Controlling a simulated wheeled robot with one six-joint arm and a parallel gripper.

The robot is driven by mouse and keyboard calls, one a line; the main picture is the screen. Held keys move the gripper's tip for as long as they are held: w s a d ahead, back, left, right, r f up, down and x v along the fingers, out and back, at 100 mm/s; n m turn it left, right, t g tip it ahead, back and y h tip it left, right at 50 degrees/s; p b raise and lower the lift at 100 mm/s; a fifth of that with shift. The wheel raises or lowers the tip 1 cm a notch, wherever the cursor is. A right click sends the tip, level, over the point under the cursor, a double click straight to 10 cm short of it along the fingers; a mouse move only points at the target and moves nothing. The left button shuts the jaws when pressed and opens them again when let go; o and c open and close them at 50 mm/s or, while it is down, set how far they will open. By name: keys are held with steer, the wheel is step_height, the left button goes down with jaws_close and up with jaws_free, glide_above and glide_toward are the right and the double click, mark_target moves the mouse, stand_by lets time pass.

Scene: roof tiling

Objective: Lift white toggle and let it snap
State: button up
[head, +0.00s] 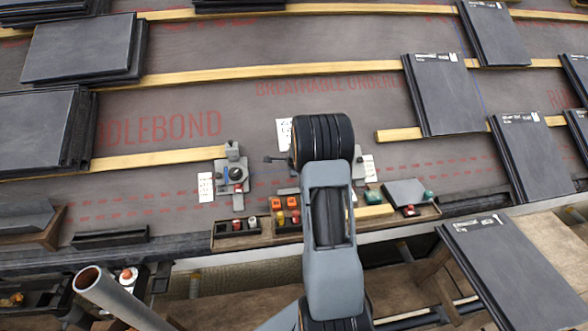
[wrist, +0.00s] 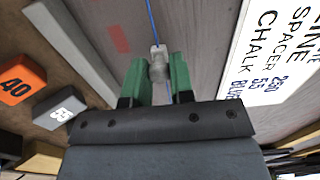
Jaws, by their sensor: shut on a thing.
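The white toggle (wrist: 158,68) is a small pale grey-white piece on a blue line (wrist: 153,24) that runs up to the top edge of the wrist view. My gripper (wrist: 158,76) has green fingertips, one on each side of the toggle, and is shut on it. The toggle's lower end is hidden between the fingers. The line looks straight and lies over the grey underlay. In the head view my arm hides the gripper and the toggle.
A white printed card (wrist: 285,50) lies close on the right in the wrist view. An orange block marked 40 (wrist: 16,80) and a grey block marked 55 (wrist: 58,107) are at left. In the head view, stacked slates (head: 85,48) and wooden battens (head: 260,72) cover the roof.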

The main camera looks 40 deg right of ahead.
steer(key=shift+c, duration=0.4)
steer(key=shift+p+v, duration=0.95)
steer(key=shift+v, duration=1.2)
steer(key=o, duration=0.8)
steer(key=shift+p+v, duration=1.35)
steer(key=shift+v, duration=1.65)
steer(key=shift+f, duration=0.1)
